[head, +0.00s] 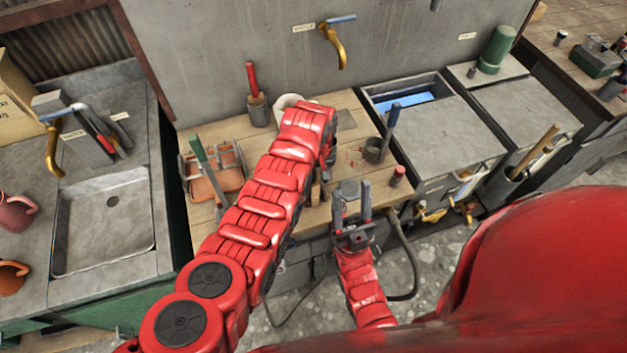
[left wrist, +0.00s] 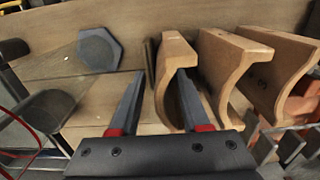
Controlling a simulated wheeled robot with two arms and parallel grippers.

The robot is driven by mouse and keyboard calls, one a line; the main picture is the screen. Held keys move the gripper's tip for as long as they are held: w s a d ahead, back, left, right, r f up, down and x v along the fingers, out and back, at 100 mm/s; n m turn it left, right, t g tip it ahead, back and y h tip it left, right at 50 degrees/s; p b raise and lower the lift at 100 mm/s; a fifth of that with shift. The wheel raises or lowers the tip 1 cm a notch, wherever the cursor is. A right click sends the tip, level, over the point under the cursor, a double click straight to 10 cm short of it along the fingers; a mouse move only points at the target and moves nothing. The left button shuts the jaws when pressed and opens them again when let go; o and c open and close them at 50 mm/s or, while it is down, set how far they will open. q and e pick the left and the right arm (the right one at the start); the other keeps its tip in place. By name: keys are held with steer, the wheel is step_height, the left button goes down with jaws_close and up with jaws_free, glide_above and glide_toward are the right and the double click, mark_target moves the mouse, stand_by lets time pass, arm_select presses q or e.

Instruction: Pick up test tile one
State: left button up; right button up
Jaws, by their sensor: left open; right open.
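Several tan curved upright tiles stand in a row in the left wrist view. The nearest, leftmost tile (left wrist: 169,62) appears to be test tile one, though I read no number on it. The middle tile (left wrist: 222,60) and the right tile (left wrist: 277,65), which has a faint mark, stand to its right. My left gripper (left wrist: 161,78) is open, with one finger on each side of the leftmost tile's lower part; contact is unclear. In the head view my left arm hides this gripper and most of the tiles. My right gripper (head: 352,200) is open and empty at the bench's front edge.
A dark hexagonal plate (left wrist: 98,49) lies left of the tiles. On the wooden bench, a tray (head: 213,178) is at left, a pot with a red-handled tool (head: 258,109) behind, and a dark cup (head: 375,150) at right. A sink (head: 103,222) is farther left.

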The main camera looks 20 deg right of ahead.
arm_select(q)
steer(key=shift+c, duration=0.2)
jaws_close()
stand_by(1.3)
